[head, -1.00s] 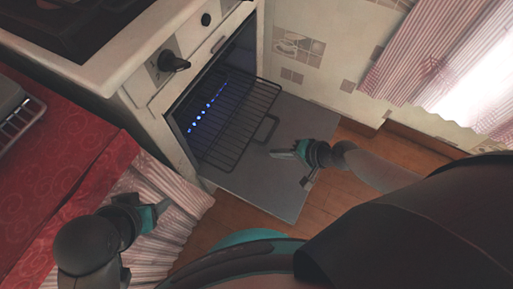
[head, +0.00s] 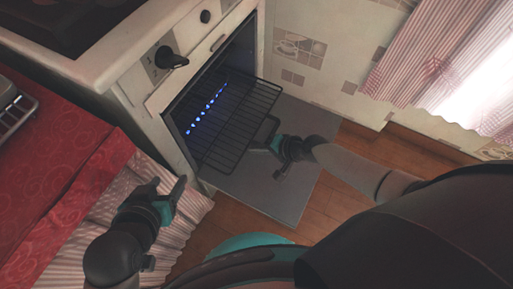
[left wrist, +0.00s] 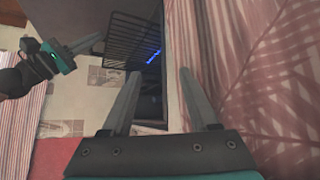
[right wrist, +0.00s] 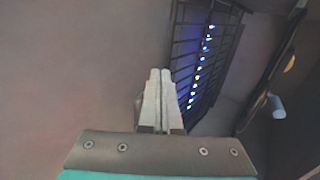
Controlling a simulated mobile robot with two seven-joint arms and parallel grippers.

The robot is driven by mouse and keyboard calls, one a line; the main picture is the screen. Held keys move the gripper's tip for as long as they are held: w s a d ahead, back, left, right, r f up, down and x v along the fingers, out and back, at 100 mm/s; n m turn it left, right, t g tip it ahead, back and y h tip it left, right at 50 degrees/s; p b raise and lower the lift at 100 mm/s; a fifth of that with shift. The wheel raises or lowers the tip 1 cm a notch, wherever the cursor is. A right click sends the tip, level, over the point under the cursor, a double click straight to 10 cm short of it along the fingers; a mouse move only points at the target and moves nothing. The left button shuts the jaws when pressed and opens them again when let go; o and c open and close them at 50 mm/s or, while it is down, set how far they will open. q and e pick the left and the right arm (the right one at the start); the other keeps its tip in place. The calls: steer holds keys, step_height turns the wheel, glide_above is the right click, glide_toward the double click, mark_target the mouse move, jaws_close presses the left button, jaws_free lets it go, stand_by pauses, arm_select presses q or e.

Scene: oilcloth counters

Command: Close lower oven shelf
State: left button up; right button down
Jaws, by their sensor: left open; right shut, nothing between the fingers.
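The wire oven shelf (head: 240,118) sticks out of the oven over the lowered door (head: 285,185). It also shows in the left wrist view (left wrist: 127,38) and right wrist view (right wrist: 195,75). My right gripper (head: 256,145) is shut and empty beside the shelf's outer front edge; I cannot tell whether it touches. In the right wrist view its fingertips (right wrist: 161,72) are together, with the shelf just beyond. My left gripper (head: 169,184) is open and empty, left of the oven by the curtained counter. Its spread fingers (left wrist: 160,76) show in the left wrist view.
A red oilcloth counter (head: 60,170) with a pleated pink curtain (head: 110,215) is at the left. The stove top (head: 75,30) and knob (head: 172,59) are above the oven. A tiled wall (head: 315,60) stands behind. Wooden floor (head: 340,190) is clear right of the door.

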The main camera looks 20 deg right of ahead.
mark_target(199, 124)
steer(key=shift+w+a, duration=0.1)
steer(key=shift+a, duration=0.05)
steer(key=shift+w+a, duration=0.25)
steer(key=w+a+b, duration=0.1)
steer(key=w+a, duration=0.4)
steer(key=shift+w+a, duration=0.25)
steer(key=shift+w, duration=0.05)
steer(key=w+a+b, duration=0.2)
steer(key=w+a, duration=0.4)
steer(key=shift+w+a+b, duration=0.4)
steer(key=shift+w+a, duration=0.1)
steer(key=shift+w, duration=0.05)
arm_select(q)
steer(key=d+r+t+h, duration=0.1)
steer(key=t, duration=0.1)
steer(key=w+d+r+t+h, duration=0.1)
steer(key=d+t, duration=0.1)
steer(key=w+d+t+h, duration=0.1)
steer(key=t, duration=0.1)
steer(key=shift+w+d+r+n+t, duration=0.15)
steer(key=shift+w+r+n+t, duration=0.15)
steer(key=shift+r, duration=0.1)
arm_select(e)
steer(key=shift+w, duration=0.1)
arm_select(q)
steer(key=shift+s, duration=0.1)
arm_select(e)
steer(key=shift+a, duration=0.1)
